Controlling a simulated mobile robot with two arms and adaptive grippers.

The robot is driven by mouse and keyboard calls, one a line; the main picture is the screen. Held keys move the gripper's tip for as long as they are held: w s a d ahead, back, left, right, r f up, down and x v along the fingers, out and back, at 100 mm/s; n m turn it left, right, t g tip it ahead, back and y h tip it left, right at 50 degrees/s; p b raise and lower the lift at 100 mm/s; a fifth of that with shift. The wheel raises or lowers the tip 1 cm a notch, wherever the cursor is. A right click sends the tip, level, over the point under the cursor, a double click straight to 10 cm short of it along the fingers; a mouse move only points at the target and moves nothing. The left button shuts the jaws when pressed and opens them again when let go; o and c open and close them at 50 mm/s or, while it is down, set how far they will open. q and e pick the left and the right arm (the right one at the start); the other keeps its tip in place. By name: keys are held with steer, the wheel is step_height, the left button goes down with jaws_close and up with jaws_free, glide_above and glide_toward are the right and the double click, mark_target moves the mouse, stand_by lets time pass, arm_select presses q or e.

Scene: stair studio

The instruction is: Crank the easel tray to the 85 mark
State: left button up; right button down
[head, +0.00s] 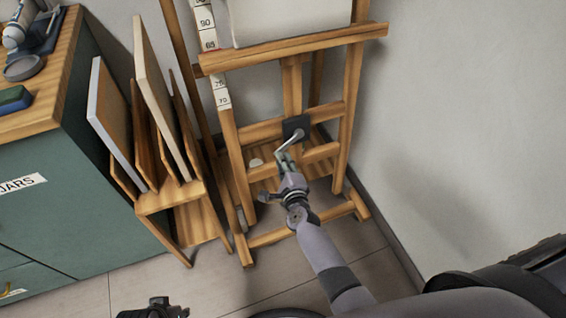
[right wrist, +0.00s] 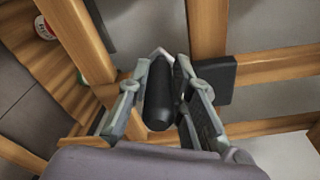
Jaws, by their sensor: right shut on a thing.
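The wooden easel (head: 342,140) stands against the wall. Its tray (head: 300,45) crosses the white scale strip (head: 222,98) just below the 85 label; 90 shows above, 75 and 70 below. The tray hides the strip between 85 and 75. A crank (head: 292,139) comes out of a dark plate on the easel's lower part. My right gripper (head: 284,160) is at the crank's end. In the right wrist view its fingers (right wrist: 158,100) are shut around the black crank handle (right wrist: 159,98). A dark part of my left gripper (head: 157,306) shows at the bottom edge; its fingers are unclear.
A wooden rack (head: 190,205) with upright boards (head: 110,120) stands left of the easel. A green cabinet (head: 70,200) with a wooden top is farther left. A pale canvas (head: 285,20) rests on the tray. Bare wall is at right, and tiled floor lies in front.

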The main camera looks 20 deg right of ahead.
steer(key=shift+w+a+r, duration=0.15)
steer(key=shift+w+r, duration=0.05)
steer(key=shift+r, duration=0.15)
steer(key=c, duration=1.6)
jaws_free()
steer(key=shift+o, duration=0.9)
steer(key=shift+s+f, duration=0.1)
steer(key=shift+f, duration=0.05)
steer(key=shift+s, duration=0.1)
steer(key=shift+s, duration=0.25)
steer(key=v, duration=1.1)
steer(key=shift+s, duration=0.15)
